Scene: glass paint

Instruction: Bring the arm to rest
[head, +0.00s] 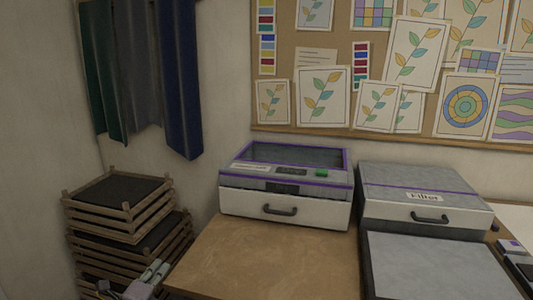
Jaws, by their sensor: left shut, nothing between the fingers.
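My left gripper (156,270) shows at the bottom left edge of the head view, in front of the wooden racks and beside the left edge of the wooden table (270,262). Its fingers are shut with nothing between them. Most of its arm is cut off by the lower edge of the picture. My right gripper is not in view.
A white, purple-trimmed machine with a drawer (284,211) stands at the back of the table. A grey box labelled Filter (450,212) is right of it, behind a grey flat-topped block (435,262). Stacked wooden racks (130,213) stand left. The table's front left is bare.

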